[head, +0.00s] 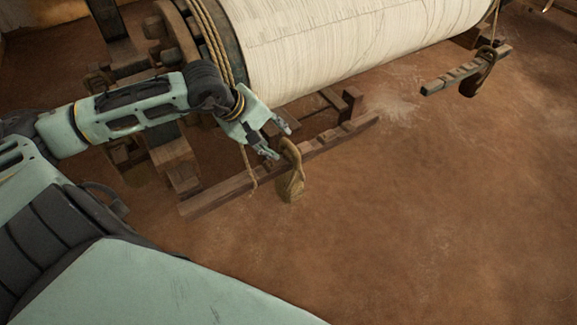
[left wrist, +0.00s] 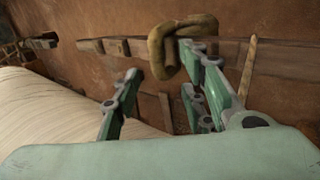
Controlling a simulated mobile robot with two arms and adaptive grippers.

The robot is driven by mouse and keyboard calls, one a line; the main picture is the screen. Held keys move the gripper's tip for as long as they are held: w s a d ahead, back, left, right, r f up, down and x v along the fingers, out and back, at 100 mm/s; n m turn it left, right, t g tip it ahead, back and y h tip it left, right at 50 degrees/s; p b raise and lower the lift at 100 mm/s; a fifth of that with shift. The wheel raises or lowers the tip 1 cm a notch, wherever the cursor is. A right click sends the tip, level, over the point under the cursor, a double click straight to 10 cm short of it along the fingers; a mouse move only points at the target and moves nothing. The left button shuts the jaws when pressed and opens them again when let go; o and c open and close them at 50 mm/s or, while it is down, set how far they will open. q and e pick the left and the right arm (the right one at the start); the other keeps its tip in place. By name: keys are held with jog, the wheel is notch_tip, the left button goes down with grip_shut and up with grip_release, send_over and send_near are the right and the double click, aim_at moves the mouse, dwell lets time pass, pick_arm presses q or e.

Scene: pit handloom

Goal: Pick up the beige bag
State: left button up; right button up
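A beige-brown bag (head: 290,187) hangs by a thick loop from a notched wooden bar (head: 330,141) low in front of the loom. In the left wrist view, a thick tan loop (left wrist: 158,52) shows near the tips of the right-hand finger. My left gripper (head: 277,140) is just above and left of the bag's loop, with its fingers apart. It also shows in the left wrist view (left wrist: 165,78), open, with nothing clearly held. I cannot tell whether a finger touches the loop. My right gripper is not in view.
A big roll of cream cloth or yarn (head: 350,40) lies behind the bar. A second bag (head: 470,84) hangs on another notched bar (head: 440,84) at the right. A rope (head: 249,168) hangs left of the near bag. The brown floor (head: 430,220) at the front right is clear.

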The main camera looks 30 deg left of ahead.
aim_at(288, 142)
pick_arm(q)
jog(key=shift+x, duration=2.35)
jog(key=shift+w+d+r, duration=0.1)
jog(key=shift+d+r, duration=0.05)
grip_shut()
jog(key=shift+w+r, duration=0.2)
jog(key=shift+r, duration=0.05)
